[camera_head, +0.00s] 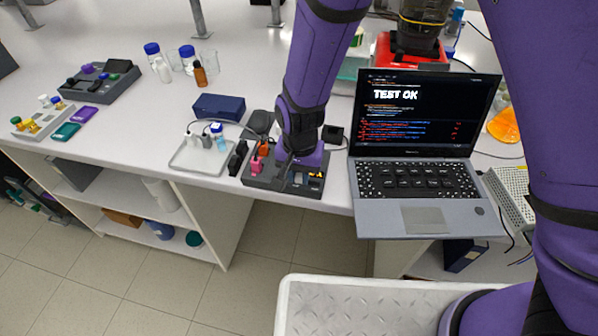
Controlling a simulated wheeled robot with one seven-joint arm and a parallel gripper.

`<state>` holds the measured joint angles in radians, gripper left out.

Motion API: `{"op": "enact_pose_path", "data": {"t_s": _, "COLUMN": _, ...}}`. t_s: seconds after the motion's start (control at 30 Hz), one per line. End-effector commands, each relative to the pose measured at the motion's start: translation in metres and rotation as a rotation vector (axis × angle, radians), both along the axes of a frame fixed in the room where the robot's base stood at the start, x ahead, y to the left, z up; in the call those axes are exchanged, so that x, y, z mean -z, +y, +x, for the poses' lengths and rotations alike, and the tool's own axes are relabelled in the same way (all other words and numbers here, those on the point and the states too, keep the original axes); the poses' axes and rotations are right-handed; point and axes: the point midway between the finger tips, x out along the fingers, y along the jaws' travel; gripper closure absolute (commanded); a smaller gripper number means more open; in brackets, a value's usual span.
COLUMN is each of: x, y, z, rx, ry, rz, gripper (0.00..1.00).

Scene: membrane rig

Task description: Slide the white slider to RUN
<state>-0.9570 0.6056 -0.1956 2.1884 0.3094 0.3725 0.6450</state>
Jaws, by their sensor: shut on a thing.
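The dark grey rig box (262,184) stands at the front edge of the bench, left of the laptop. It carries a pink part, an orange-red part and a small panel with yellow marks. My gripper (284,176) points down onto the middle of the box's top, with its jaws shut on a small part there. The white slider does not show clearly; the fingers cover the place where they grip, and the RUN mark is too small to read.
The laptop (415,181), showing "TEST OK", is close on the right. A pale tray (188,163) with small bottles, a dark blue box (219,107) and black items stand to the left. Another grey device (100,85) is at far left. My arm hides part of the bench behind the rig.

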Motion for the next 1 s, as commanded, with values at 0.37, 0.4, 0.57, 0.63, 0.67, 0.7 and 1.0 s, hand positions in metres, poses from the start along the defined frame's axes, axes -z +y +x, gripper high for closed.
{"op": "enact_pose_path", "data": {"t_s": 0.37, "x": 0.000, "y": -0.039, "z": -0.005, "rx": 0.002, "ry": 0.000, "rz": 0.000, "gripper": 1.00}}
{"op": "enact_pose_path", "data": {"t_s": 0.4, "x": 0.000, "y": -0.039, "z": -0.005, "rx": 0.002, "ry": 0.000, "rz": -0.001, "gripper": 1.00}}
{"op": "enact_pose_path", "data": {"t_s": 0.57, "x": 0.000, "y": -0.040, "z": -0.005, "rx": 0.002, "ry": 0.000, "rz": -0.002, "gripper": 1.00}}
{"op": "enact_pose_path", "data": {"t_s": 0.63, "x": 0.000, "y": -0.040, "z": -0.005, "rx": 0.003, "ry": 0.001, "rz": -0.003, "gripper": 0.63}}
{"op": "enact_pose_path", "data": {"t_s": 0.67, "x": 0.000, "y": -0.040, "z": -0.005, "rx": 0.002, "ry": 0.001, "rz": -0.003, "gripper": 0.56}}
{"op": "enact_pose_path", "data": {"t_s": 0.7, "x": 0.000, "y": -0.040, "z": -0.005, "rx": 0.002, "ry": 0.001, "rz": -0.002, "gripper": 0.53}}
{"op": "enact_pose_path", "data": {"t_s": 1.0, "x": -0.002, "y": -0.039, "z": -0.005, "rx": 0.001, "ry": 0.000, "rz": 0.000, "gripper": 0.53}}
